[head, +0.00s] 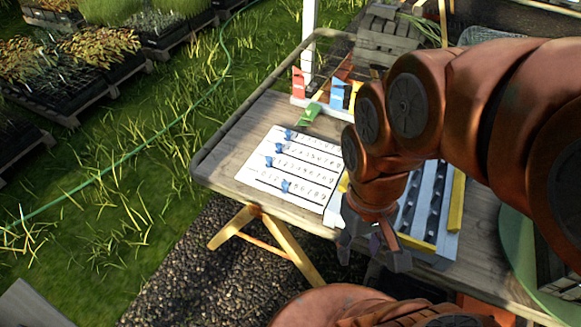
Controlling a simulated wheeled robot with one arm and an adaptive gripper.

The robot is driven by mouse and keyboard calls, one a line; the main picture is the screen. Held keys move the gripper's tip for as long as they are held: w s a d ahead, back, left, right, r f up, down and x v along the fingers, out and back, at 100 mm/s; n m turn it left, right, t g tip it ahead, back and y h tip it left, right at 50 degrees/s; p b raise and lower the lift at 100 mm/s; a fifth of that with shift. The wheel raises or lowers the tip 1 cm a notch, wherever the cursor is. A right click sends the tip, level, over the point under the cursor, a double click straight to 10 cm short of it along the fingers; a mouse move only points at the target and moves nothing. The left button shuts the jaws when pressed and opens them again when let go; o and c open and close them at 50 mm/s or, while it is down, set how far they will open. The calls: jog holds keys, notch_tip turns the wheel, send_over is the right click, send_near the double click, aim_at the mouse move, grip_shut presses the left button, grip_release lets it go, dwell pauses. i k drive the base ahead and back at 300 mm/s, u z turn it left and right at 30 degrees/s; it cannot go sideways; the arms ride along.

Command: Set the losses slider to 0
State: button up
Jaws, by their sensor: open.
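A white board (252,172) with several rows of printed numbers lies on the wooden table. Each row carries a small blue slider: the top one (288,134), the second (279,148), the third (269,161) and the bottom one (285,186). The row names are too small to read, so I cannot tell which is losses. The sliders stand toward the left part of their rows, the bottom one further along its row. My gripper (373,257) is open and empty, pointing down at the table's front edge, right of and nearer than the board.
A rack with dark slots and yellow edges (455,205) stands right of the board, partly behind my arm. Red, blue and green pieces, including a green one (309,113), are behind the board. A metal rail (232,120) borders the table's left side. A green round surface (512,240) is at right.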

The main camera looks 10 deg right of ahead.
aim_at(284, 184)
jog(key=z, duration=0.2)
jog(key=k, duration=0.55)
jog(key=u, duration=1.3)
jog(key=i, duration=0.5)
